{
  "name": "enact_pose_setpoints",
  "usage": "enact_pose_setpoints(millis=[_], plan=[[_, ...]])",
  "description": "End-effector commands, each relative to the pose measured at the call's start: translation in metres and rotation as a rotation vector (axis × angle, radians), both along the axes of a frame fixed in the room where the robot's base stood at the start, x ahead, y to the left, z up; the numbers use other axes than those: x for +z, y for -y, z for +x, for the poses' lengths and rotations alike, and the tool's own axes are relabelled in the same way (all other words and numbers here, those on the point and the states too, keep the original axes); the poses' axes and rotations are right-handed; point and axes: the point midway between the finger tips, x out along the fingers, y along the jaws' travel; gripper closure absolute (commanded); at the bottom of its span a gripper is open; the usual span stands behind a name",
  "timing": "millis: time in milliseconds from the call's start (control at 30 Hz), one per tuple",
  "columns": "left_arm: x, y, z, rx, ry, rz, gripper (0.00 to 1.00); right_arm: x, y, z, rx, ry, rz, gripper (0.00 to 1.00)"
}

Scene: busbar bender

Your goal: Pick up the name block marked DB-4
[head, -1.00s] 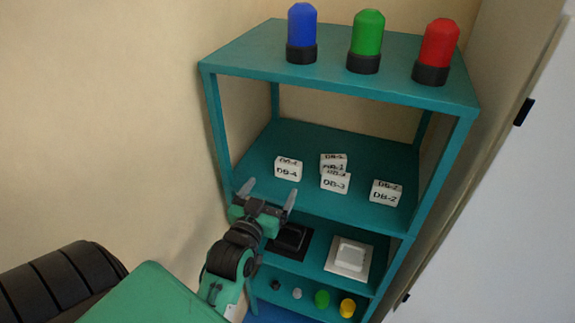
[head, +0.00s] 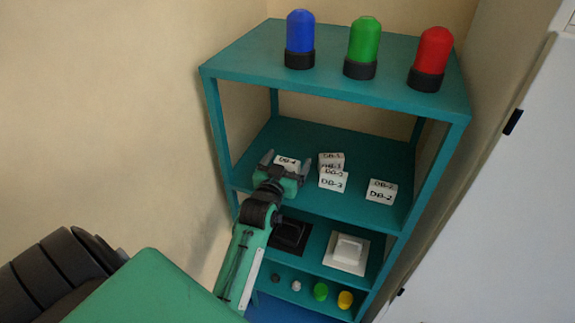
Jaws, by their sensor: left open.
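The white name block marked DB-4 (head: 287,161) stands on the shelf below the top of the teal rack, at the left of the blocks. Its top label shows; its front face is hidden behind my gripper. My left gripper (head: 286,161) is open, with one finger to the left of the block and the other to its right. I cannot tell whether the fingers touch it. My right gripper is not in view.
Blocks marked DB-3 (head: 333,181) and DB-2 (head: 381,191) stand to the right, with another block (head: 331,160) behind DB-3. Blue (head: 300,33), green (head: 363,40) and red (head: 432,51) lamps stand on the rack's top (head: 250,62). A rack post (head: 219,125) rises left of my gripper.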

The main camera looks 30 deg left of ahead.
Motion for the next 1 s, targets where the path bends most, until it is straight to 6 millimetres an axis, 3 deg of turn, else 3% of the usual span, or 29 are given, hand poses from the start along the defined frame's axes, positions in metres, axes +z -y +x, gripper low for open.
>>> enact_pose_setpoints(millis=[267,500,833,1000], plan=[[0.000,-0.001,0.003,0.000,0.000,0.000,0.11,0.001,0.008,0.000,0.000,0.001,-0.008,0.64],[0.000,-0.001,0.003,0.000,0.000,0.000,0.58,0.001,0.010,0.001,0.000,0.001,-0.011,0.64],[0.002,-0.001,0.003,0.000,0.001,0.000,0.59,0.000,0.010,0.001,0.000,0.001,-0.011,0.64],[0.015,-0.001,0.003,0.000,0.003,0.001,0.60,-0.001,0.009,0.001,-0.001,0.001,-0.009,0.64]])
